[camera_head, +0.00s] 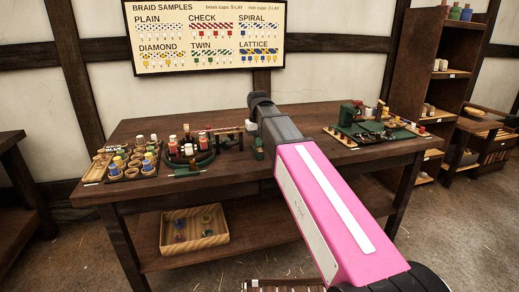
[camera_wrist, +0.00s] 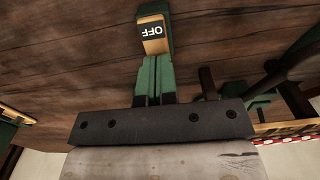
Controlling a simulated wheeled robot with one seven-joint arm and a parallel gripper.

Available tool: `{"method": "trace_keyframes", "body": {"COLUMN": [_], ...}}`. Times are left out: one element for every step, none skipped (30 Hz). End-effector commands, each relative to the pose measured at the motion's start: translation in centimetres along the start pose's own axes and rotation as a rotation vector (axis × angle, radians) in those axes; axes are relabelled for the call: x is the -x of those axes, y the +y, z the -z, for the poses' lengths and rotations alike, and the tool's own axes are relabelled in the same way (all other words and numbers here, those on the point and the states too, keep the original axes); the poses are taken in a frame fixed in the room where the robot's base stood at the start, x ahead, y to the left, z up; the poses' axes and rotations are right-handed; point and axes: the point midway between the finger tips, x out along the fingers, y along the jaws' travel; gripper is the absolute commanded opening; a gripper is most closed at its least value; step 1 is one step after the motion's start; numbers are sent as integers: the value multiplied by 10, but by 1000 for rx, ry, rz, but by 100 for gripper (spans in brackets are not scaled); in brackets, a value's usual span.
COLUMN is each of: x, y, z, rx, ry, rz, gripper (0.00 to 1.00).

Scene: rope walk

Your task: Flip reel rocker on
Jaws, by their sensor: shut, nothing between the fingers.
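In the wrist view, the reel rocker (camera_wrist: 155,36) shows as a green piece with a wooden-coloured face and a black label reading OFF. My gripper (camera_wrist: 159,60) is shut and empty, its two narrow green fingers side by side. The fingertips appear just below the OFF label in the picture; I cannot tell whether they touch it. In the head view, my dark wrist is over the middle of the workbench (camera_head: 140,205), and a small green part shows beneath it. The rocker cannot be told apart there.
Bobbins on a tray (camera_head: 92,174) and a round green stand (camera_head: 205,160) of bottle-like pieces are left of my arm. A green machine (camera_head: 350,113) stands on the right of the bench. In the wrist view, dark and green machine parts (camera_wrist: 285,75) are close on the right.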

Motion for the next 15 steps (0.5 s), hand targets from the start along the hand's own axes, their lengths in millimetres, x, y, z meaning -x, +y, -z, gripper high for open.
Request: {"method": "trace_keyframes", "body": {"x": [0,1,2,4,6,8,10,13,16,18,20,23,25,27,29], "y": [0,0,0,0,0,0,0,0,0,0,0,0,0,0,0], "z": [0,0,0,0,0,0,1,1,1,1,1,0,0,0,0], "rx": [0,0,0,0,0,0,0,0,0,0,0,0,0,0,0], "ry": [0,0,0,0,0,1,1,1,1,1,1,1,1,0,0], "rz": [0,0,0,0,0,0,0,0,0,0,0,0,0,0,0], "gripper": [0,0,0,0,0,0,0,0,0,0,0,0,0,0,0]}}
